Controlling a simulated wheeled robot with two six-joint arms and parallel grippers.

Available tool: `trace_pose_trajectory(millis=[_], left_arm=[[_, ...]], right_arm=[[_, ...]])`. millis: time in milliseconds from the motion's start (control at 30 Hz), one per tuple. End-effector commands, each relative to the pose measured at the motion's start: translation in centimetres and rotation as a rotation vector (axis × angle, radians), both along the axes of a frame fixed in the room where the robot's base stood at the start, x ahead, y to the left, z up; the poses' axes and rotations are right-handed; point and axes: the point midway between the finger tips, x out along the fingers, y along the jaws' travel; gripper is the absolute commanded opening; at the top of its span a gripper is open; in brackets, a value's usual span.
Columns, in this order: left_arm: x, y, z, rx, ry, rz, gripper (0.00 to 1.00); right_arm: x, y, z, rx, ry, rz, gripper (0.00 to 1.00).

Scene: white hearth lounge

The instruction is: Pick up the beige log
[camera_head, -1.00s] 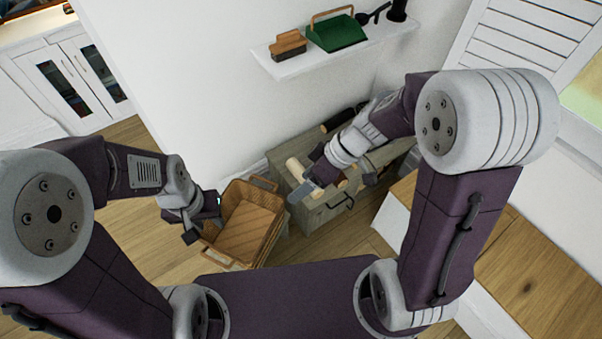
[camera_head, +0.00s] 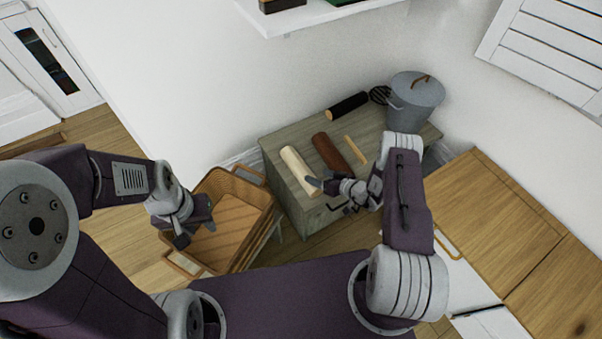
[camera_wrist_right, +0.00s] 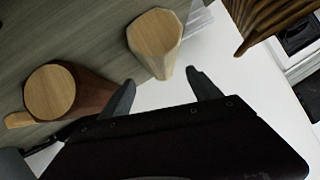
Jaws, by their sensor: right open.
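The beige log (camera_head: 297,170) lies on the grey-green cabinet top (camera_head: 283,140), left of a dark brown log (camera_head: 332,153). My right gripper (camera_head: 318,184) is open and empty at the cabinet's front edge, near the beige log's front end. In the right wrist view, the pale end of the beige log (camera_wrist_right: 155,38) lies just beyond the spread fingertips of my right gripper (camera_wrist_right: 160,86), roughly between them. The brown log's end (camera_wrist_right: 50,92) is to the left. My left gripper (camera_head: 196,234) is open and empty by the basket.
A wicker basket (camera_head: 262,193) stands left of the cabinet. A thin light stick (camera_head: 356,150), a black log (camera_head: 347,106) and a lidded grey bucket (camera_head: 418,103) are on the cabinet. A white shelf (camera_head: 300,18) is on the wall above. A wooden-topped bench (camera_head: 480,205) is at right.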

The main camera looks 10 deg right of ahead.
Motion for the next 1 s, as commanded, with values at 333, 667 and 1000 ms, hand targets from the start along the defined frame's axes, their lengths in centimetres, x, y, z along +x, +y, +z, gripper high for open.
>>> trace_pose_trajectory(millis=[333, 667, 1000], left_arm=[[0.0, 0.0, -1.7, 0.0, 0.0, 0.0, 0.36], [0.0, 0.0, -4.2, 0.0, 0.0, 0.0, 0.36], [0.0, 0.0, -4.1, 0.0, 0.0, 0.0, 0.36]], right_arm=[[2.8, 2.0, -1.8, 0.0, 0.0, 0.002, 0.72], [6.3, 4.6, -4.2, 0.0, 0.0, 0.004, 0.72], [6.4, 4.6, -4.0, 0.001, 0.001, 0.002, 0.42]])
